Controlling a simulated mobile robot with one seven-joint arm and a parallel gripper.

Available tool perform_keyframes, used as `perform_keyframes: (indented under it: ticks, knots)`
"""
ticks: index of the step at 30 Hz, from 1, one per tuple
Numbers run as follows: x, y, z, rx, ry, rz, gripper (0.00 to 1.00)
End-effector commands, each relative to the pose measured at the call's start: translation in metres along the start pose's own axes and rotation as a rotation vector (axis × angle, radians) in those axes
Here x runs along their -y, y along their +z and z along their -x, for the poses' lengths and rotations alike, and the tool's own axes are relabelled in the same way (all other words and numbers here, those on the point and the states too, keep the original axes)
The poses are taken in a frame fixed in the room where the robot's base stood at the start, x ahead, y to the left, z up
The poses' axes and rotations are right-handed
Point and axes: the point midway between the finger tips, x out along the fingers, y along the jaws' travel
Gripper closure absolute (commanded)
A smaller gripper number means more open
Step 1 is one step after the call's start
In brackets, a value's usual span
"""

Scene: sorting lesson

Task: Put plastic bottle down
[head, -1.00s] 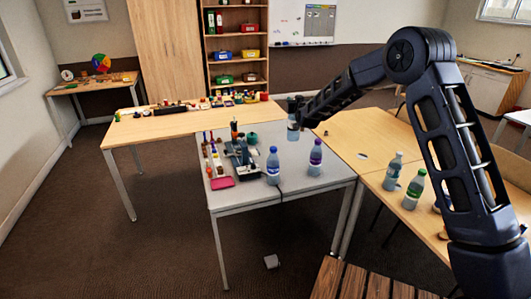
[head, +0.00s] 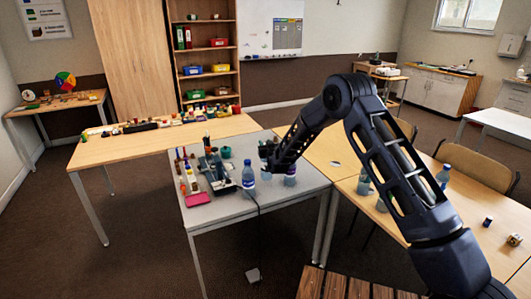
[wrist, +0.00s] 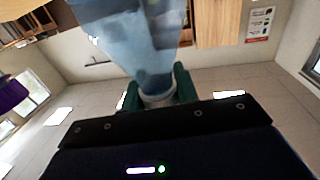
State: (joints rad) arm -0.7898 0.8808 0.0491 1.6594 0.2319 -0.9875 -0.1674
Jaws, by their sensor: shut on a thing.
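My gripper (wrist: 156,88) is shut on a clear bluish plastic bottle (wrist: 135,35), its green fingers around the narrow neck end in the wrist view. In the head view my gripper (head: 268,155) is over the grey table (head: 225,212), and the held bottle is mostly hidden by it. I cannot tell whether that bottle touches the table. A blue-capped bottle (head: 249,176) stands on the table just left of my gripper. Another bottle (head: 290,179) stands just right, its top hidden by my arm; its purple cap (wrist: 12,96) shows at the wrist view's left edge.
A wooden table (head: 160,142) with small objects adjoins behind. More bottles (head: 443,176) stand on the right wooden table, partly behind my arm. Bare grey surface lies along the front edge.

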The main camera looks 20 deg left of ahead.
Motion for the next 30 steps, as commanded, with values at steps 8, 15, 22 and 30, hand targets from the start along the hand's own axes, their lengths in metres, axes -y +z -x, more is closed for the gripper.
perform_keyframes:
  ticks: [8,15,22,30]
  knots:
    - [0.000,0.025,0.000,0.001,0.000,0.000,1.00]
    - [0.000,0.043,0.000,-0.002,0.000,-0.001,1.00]
    - [0.000,0.044,0.000,-0.001,0.000,-0.001,1.00]
    - [0.000,0.046,0.000,-0.001,0.000,0.000,0.48]
